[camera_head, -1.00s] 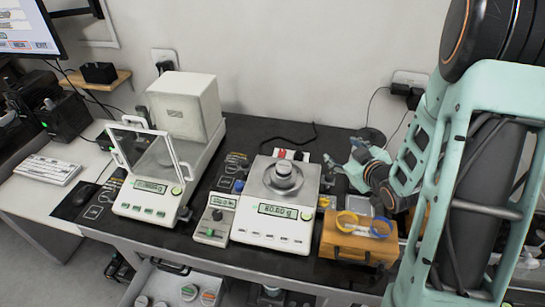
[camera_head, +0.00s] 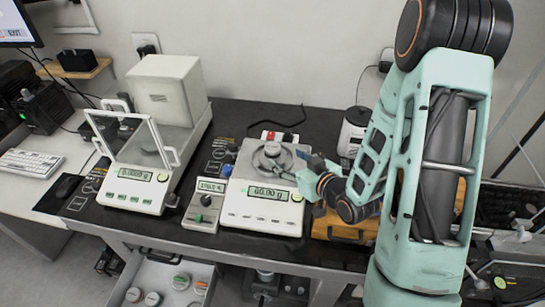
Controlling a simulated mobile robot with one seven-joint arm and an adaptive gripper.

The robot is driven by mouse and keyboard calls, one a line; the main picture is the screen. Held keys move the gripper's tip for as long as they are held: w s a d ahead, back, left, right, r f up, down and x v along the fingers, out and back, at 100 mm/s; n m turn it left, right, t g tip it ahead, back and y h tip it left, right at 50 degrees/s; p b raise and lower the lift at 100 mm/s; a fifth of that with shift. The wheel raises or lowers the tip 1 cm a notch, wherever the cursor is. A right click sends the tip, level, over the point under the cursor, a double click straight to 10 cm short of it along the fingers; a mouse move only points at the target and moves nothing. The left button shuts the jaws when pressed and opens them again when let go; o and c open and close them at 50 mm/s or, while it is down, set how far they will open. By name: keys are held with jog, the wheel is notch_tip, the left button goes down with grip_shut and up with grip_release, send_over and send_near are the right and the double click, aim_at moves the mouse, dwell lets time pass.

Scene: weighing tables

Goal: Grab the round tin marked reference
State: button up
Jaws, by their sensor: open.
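Several small round tins lie in the open drawer below the table, among them one with a green lid (camera_head: 181,281), one with an orange lid (camera_head: 201,287) and a pale one (camera_head: 133,294). Their labels are too small to read, so I cannot tell which is marked reference. A round silver piece (camera_head: 272,149) sits on the pan of the right-hand balance (camera_head: 262,214); no marking is legible on it. My gripper (camera_head: 300,172) is open at the right side of that pan, close to the silver piece. Whether it touches is unclear.
A balance with an open glass shield (camera_head: 137,187) stands at the left, with a small control box (camera_head: 205,205) between the balances. A wooden box (camera_head: 345,228) is partly hidden behind my arm. A white device (camera_head: 354,130) stands behind it. The keyboard (camera_head: 30,163) is far left.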

aim_at(277, 152)
jog(key=shift+w+a+f+b, duration=0.4)
jog(key=shift+w+f+b, duration=0.2)
jog(key=shift+b, duration=3.6)
jog(key=shift+w+a, duration=0.1)
jog(key=shift+r+x, duration=0.1)
jog(key=shift+x, duration=0.6)
jog(key=shift+r+x, duration=0.15)
jog(key=shift+x, duration=3.05)
jog(key=shift+c, duration=0.6)
jog(key=c, duration=1.3)
jog(key=shift+r, duration=0.1)
jog(key=shift+r, duration=0.1)
